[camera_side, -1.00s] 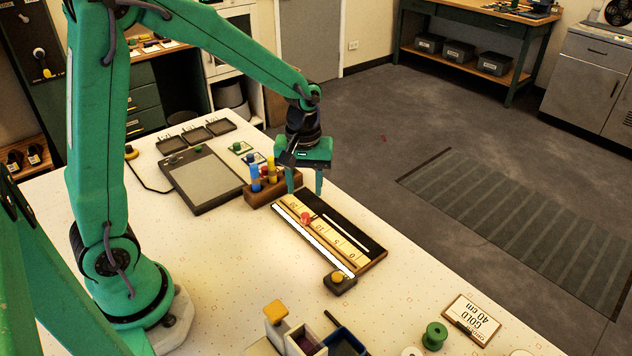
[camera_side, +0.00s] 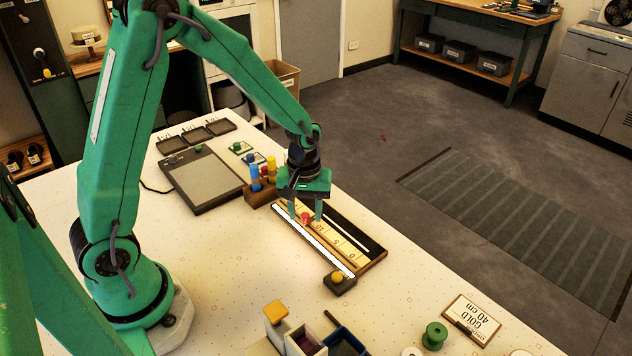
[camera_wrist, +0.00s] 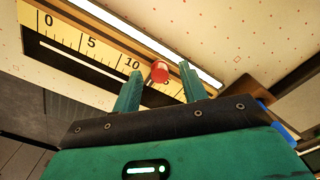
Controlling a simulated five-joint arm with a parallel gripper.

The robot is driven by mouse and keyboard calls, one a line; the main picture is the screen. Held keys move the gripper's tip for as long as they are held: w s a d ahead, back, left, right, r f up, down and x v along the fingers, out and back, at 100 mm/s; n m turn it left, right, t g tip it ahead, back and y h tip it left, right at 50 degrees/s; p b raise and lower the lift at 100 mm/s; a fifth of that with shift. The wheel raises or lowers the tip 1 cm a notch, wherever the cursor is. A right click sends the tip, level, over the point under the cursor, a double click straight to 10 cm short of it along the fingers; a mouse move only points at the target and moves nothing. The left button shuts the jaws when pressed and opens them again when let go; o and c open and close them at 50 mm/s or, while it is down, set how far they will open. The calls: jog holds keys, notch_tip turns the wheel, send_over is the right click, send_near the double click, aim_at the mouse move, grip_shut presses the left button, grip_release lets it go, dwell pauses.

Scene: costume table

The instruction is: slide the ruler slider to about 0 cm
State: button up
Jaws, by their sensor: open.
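The ruler (camera_side: 352,240) is a wooden scale in a dark tray, with 0 at its lower right end in the side view. Its slider has a red round knob (camera_side: 306,217), a little past the 10 mark on the side away from 0. In the wrist view the red knob (camera_wrist: 160,71) shows between my fingertips, with the ruler's 0, 5 and 10 marks (camera_wrist: 90,43) to the left. My gripper (camera_wrist: 160,67) is open, one finger on each side of the knob, with gaps visible. Whether the fingertips touch the ruler is unclear.
A small dark block with a yellow button (camera_side: 338,281) stands near the ruler's 0 end. A wooden rack with coloured tubes (camera_side: 260,192) stands close to its other end. A grey tablet (camera_side: 202,180) lies at the left.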

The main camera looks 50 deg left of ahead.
grip_shut()
jog(key=shift+d, duration=0.1)
jog(key=d, duration=1.5)
jog(key=shift+d, duration=0.25)
grip_release()
